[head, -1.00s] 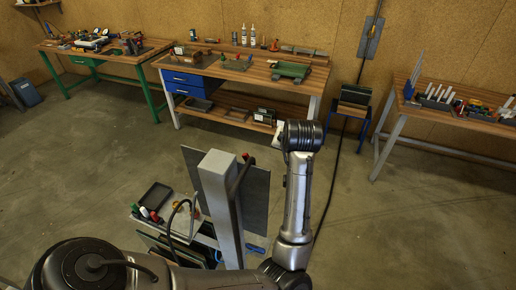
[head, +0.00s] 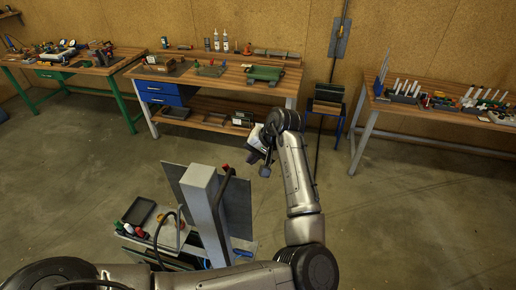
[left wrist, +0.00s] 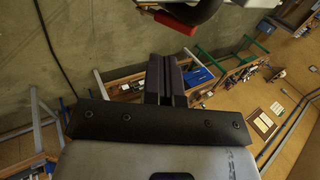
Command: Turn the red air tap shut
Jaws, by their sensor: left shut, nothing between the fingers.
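In the left wrist view a red lever (left wrist: 176,22) shows at the top edge, beside a dark curved part. My left gripper (head: 265,171) is to the right of the tap, apart from it. In the left wrist view its dark fingers (left wrist: 165,75) are together with nothing between them, and the red lever lies beyond their tips. My right gripper is not in view.
A dark panel (head: 236,208) stands beside the post. A tray (head: 140,211) and coloured-capped bottles are left of it. Workbenches with tools (head: 215,75) line the back wall, with another bench (head: 440,110) at right. Open floor lies between.

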